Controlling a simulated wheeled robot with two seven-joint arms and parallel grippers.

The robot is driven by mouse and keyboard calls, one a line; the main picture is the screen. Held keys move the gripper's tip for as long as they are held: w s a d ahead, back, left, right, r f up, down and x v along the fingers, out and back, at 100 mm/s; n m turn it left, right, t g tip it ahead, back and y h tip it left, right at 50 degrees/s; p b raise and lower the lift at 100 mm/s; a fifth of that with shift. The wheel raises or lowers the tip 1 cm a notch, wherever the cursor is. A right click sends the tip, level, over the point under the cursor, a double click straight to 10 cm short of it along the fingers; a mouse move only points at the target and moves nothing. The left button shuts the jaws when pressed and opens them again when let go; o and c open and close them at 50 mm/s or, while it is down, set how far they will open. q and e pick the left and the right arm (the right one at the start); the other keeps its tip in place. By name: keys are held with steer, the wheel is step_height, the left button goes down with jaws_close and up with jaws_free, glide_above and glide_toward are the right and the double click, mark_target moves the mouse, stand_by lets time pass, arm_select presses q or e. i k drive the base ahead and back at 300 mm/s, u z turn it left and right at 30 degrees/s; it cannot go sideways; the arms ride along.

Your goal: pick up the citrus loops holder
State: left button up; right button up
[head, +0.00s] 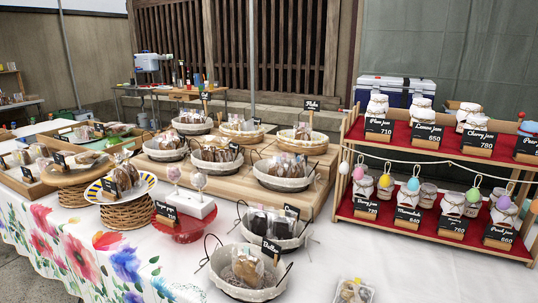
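I cannot make out a label reading citrus loops, so I cannot tell which item is the citrus loops holder. Small dark name cards stand among the goods, and several are too small to read. One card (271,247) stands at the rear of the front wire-handled basket (222,282), which holds a bagged baked good (248,268). Another card (166,211) stands by a red stand (187,232). A small clear pack of pale pieces (353,291) lies at the bottom edge, partly cut off. Neither of my grippers is in view.
A wooden riser (318,189) carries several lined baskets. A two-tier red shelf (420,228) with jars and cards stands at the right. A striped plate of bagged bakes (148,184) sits at the left. The white cloth (420,275) is largely clear at front right.

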mark_target(59, 167)
steer(key=u, duration=1.3)
